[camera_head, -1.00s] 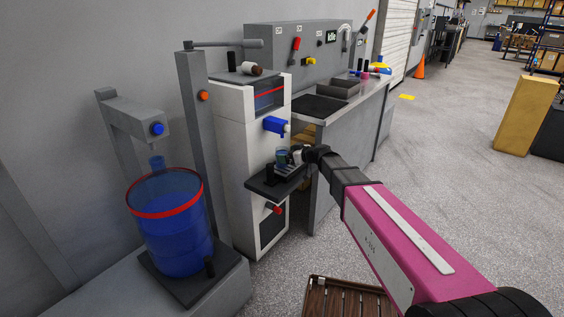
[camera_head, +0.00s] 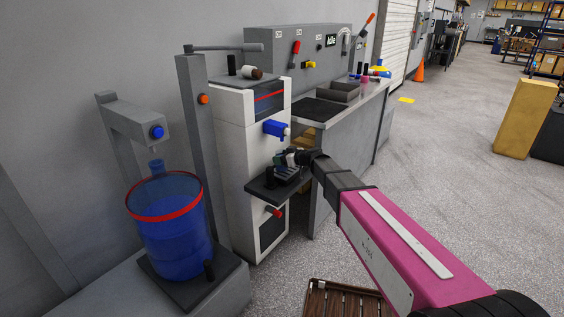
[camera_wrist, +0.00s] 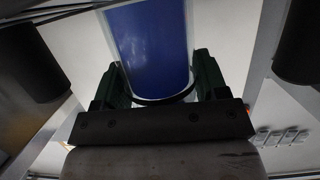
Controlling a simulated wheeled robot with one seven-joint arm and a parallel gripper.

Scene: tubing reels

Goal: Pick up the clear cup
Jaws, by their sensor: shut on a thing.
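The clear cup (camera_wrist: 152,48) fills the middle of the wrist view, with blue liquid showing through its wall. The dark green fingers of my gripper (camera_wrist: 152,82) stand on both sides of it and are shut on it. In the head view my gripper (camera_head: 288,160) is at the front of the white dispenser (camera_head: 240,130), just above its dark shelf (camera_head: 268,190) and below the blue tap (camera_head: 275,128). The cup is mostly hidden there by the fingers. I cannot tell whether its base touches the shelf.
A blue barrel with a red rim (camera_head: 172,235) stands at the left on a grey base. A red-tipped knob (camera_head: 273,211) sticks out below the shelf. A grey bench (camera_head: 350,130) is behind my arm. A brown slatted crate (camera_head: 340,300) is on the floor. Open floor lies at right.

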